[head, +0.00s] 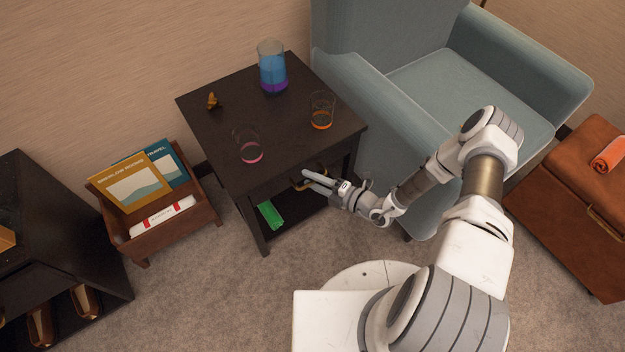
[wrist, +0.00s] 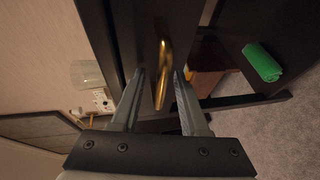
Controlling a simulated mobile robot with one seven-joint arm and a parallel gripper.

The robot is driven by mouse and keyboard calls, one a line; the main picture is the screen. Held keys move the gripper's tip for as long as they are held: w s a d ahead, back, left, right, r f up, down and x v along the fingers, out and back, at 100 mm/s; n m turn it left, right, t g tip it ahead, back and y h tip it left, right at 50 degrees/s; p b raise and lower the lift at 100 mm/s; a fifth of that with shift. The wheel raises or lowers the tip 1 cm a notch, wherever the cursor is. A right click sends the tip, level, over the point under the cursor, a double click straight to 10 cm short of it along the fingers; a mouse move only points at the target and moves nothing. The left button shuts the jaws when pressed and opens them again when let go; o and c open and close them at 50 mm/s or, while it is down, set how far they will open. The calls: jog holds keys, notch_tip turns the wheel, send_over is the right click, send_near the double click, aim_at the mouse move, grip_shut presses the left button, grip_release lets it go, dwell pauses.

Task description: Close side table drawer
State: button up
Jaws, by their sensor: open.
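The dark side table (head: 225,110) stands left of the armchair in the head view. Its drawer front (head: 275,189) lies under the front edge of the top. How far the drawer is out is hard to tell. In the wrist view the dark drawer front (wrist: 185,28) carries a curved brass handle (wrist: 163,72). My gripper (head: 305,179) is at the drawer front; in the wrist view its open fingers (wrist: 159,82) lie on either side of the handle's lower part. Contact with the handle cannot be made out.
Glasses (head: 249,146) and a blue-filled jug (head: 272,70) stand on the table top. A green rolled item (head: 270,215) lies on the lower shelf. A magazine box (head: 165,228) stands left, an armchair (head: 440,85) right. Carpet (head: 215,285) in front is clear.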

jog(key=p+v, duration=0.3)
jog(key=v, duration=1.4)
jog(key=shift+d, duration=0.2)
jog(key=shift+r, duration=0.15)
